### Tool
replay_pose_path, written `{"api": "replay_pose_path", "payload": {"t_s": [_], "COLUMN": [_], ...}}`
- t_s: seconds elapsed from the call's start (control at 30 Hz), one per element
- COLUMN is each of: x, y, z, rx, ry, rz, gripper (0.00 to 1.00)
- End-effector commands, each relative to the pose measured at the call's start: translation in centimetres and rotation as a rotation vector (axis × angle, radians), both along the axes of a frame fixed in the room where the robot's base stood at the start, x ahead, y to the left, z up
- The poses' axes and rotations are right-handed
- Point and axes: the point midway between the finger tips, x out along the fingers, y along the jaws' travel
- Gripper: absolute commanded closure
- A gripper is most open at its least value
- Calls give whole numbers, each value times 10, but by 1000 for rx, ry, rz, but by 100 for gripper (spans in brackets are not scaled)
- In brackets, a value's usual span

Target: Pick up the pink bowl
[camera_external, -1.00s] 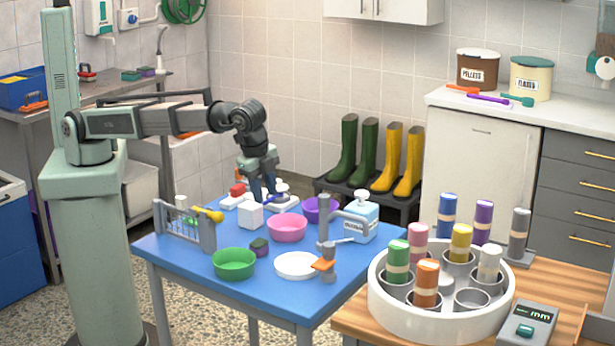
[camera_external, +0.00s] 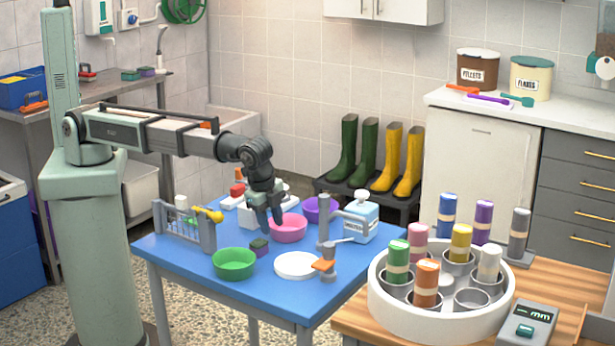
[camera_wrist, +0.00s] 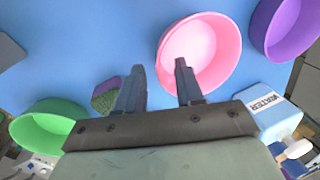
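The pink bowl (camera_external: 289,229) stands upright and empty on the blue table (camera_external: 190,262). In the wrist view the pink bowl (camera_wrist: 205,45) is at the upper middle. My gripper (camera_external: 268,225) points down at the bowl's left side. In the wrist view my gripper (camera_wrist: 160,75) is open, with a clear gap between its fingers. The right finger overlaps the bowl's inside and the left finger is outside it, so the near-left rim lies between them in that view. I cannot tell whether the fingertips are below the rim or touch it.
A green bowl (camera_external: 234,263), a small sponge (camera_external: 260,246) and a white plate (camera_external: 296,266) are nearer the front. A grey rack (camera_external: 186,228) is left.

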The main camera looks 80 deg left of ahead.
Motion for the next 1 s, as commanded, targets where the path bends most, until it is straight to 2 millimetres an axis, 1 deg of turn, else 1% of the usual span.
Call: {"api": "replay_pose_path", "payload": {"t_s": [0.03,0.13,0.4,0.77,0.8,1.0], "x": [1,3,3,3,3,3], "y": [1,2,2,2,2,2], "z": [-8,-15,-18,-18,-18,-18], "rx": [2,0,-1,-1,-1,-1], "ry": [1,0,0,0,0,0], "rz": [0,-1,-1,-1,-1,-1], "gripper": [63,63,64,99,100,100]}}
